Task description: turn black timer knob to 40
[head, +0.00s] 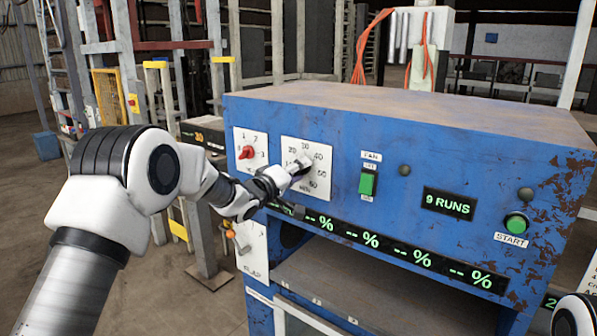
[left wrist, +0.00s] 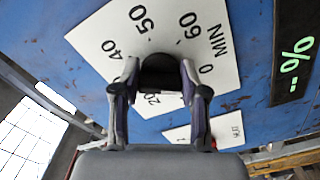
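The black timer knob (left wrist: 161,70) sits on a white dial plate (head: 318,152) marked up to 60 MIN, on the blue panel. In the left wrist view the knob is between the two fingers of my left gripper (left wrist: 160,80), which appear to touch it on both sides. In the head view my left gripper (head: 298,170) reaches the dial from the left and covers most of the knob. The 40 mark (left wrist: 114,50) is visible in the left wrist view. The knob's pointer cannot be made out. My right gripper is not in view.
A red knob (head: 246,152) is on a plate left of the dial. A green fan switch (head: 367,184), a "9 RUNS" display (head: 448,204) and a green start button (head: 516,223) are to the right. A row of percent displays (head: 370,240) runs below, above an open shelf.

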